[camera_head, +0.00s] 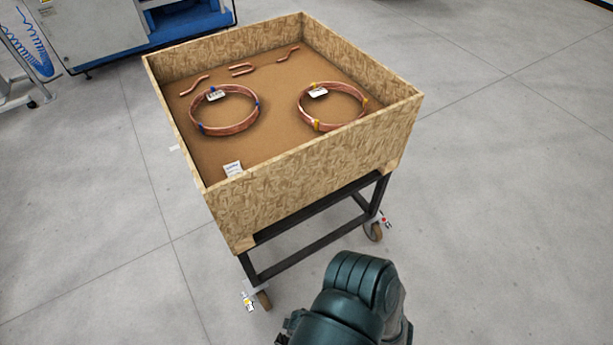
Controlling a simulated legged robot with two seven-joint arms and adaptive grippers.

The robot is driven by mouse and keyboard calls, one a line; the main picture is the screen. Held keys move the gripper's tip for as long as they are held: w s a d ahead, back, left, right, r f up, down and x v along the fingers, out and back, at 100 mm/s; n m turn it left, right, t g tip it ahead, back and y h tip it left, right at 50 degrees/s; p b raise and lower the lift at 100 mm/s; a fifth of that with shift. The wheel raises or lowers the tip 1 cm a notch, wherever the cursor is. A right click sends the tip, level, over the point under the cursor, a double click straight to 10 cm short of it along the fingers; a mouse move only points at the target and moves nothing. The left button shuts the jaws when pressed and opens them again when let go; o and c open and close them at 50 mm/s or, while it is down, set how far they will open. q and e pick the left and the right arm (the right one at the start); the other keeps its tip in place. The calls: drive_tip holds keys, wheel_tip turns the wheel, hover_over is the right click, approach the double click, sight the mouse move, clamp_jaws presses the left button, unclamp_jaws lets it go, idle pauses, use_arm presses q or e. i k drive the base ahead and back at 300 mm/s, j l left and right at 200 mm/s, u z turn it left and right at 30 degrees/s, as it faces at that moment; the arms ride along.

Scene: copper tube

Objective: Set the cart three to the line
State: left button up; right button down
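The cart (318,194) stands ahead of me in the middle of the view. It is an open chipboard box on a dark metal frame with caster wheels (373,231). In the box lie a copper coil with blue ties (224,128) on the left, a copper coil with yellow ties (331,124) on the right, and three short bent copper tubes (242,69) at the back. No marked line can be made out, only thin floor joints. A dark green arm part of mine shows at the bottom, near the cart's front side. Neither gripper can be seen.
A blue and grey machine (120,40) stands behind the cart at the upper left. The grey concrete floor (500,200) is clear to the right and at the lower left.

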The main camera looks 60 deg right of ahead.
sight(293, 172)
drive_tip(key=z, duration=2.25)
